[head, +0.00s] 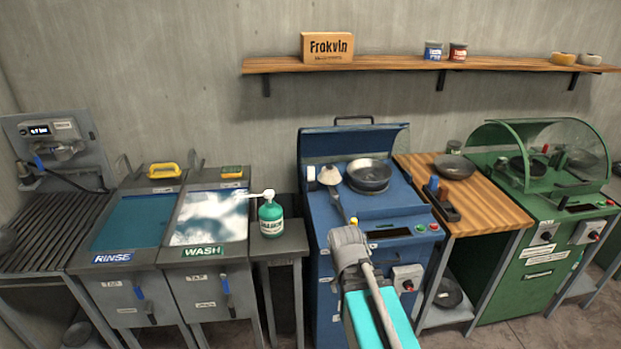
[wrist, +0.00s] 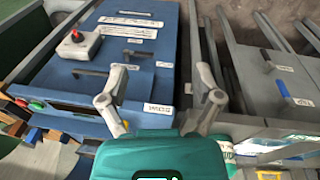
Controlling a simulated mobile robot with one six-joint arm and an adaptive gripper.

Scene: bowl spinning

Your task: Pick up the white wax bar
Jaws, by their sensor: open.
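A small white block (head: 311,173), which may be the white wax bar, is at the left edge of the blue machine's top (head: 390,212) in the head view. A pale, spoon-shaped item (head: 330,176) lies beside it; I cannot tell what it is. My gripper (head: 347,238) is in front of the blue machine, below and right of the white block. In the wrist view my gripper (wrist: 162,82) is open, with nothing visible between its fingers. That view looks at the blue machine's front (wrist: 150,55), and no wax bar shows there.
A metal bowl (head: 370,175) sits on the blue machine. A green bottle (head: 271,217) stands on a small stand to its left, beside the wash basin (head: 207,215). A wooden table (head: 480,213) and a green machine (head: 545,225) are at right. A shelf (head: 400,63) runs above.

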